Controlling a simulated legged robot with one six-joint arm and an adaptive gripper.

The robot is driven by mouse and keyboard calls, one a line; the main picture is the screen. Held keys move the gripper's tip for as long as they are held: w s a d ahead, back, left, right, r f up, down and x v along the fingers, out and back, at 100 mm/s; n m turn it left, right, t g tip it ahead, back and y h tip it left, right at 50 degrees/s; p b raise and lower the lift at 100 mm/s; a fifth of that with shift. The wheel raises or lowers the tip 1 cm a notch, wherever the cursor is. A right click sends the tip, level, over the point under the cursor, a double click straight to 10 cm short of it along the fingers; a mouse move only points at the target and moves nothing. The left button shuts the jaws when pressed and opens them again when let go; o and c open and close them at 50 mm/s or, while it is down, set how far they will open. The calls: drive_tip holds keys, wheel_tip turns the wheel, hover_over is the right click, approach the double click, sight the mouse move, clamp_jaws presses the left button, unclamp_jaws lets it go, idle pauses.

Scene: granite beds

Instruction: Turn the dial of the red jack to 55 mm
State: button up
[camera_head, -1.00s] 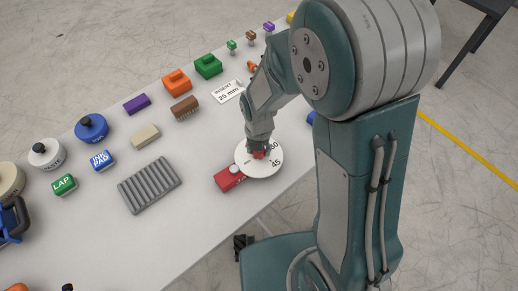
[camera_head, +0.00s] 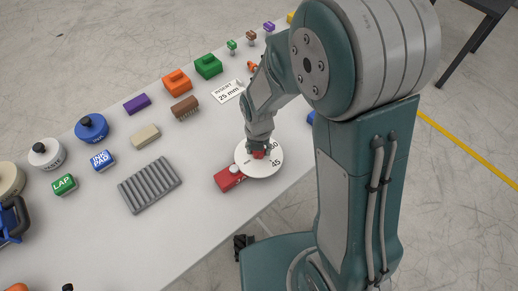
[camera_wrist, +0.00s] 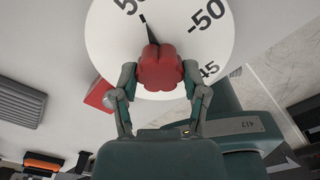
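The red jack (camera_head: 229,180) lies on the near side of the table in the head view, with its round white dial (camera_head: 270,168) beside it. In the wrist view the white dial (camera_wrist: 108,42) carries a red lobed knob (camera_wrist: 161,70) at its centre. A black pointer aims up and left, near a number starting with 5 that is cut off by the frame edge. The marks 50 and 45 show to the right. My gripper (camera_wrist: 161,76) has one finger on each side of the knob and appears closed on it. It also shows over the dial in the head view (camera_head: 258,152).
A grey ribbed block (camera_head: 150,185) lies left of the jack. An INSERT card (camera_head: 228,92), a brown brush (camera_head: 185,107) and orange (camera_head: 177,83) and green (camera_head: 208,66) blocks stand behind. The table between ribbed block and jack is clear.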

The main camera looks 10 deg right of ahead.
drive_tip(key=shift+o, duration=0.7)
drive_tip(key=shift+r, duration=3.05)
wheel_tip(320, 180, up, 12)
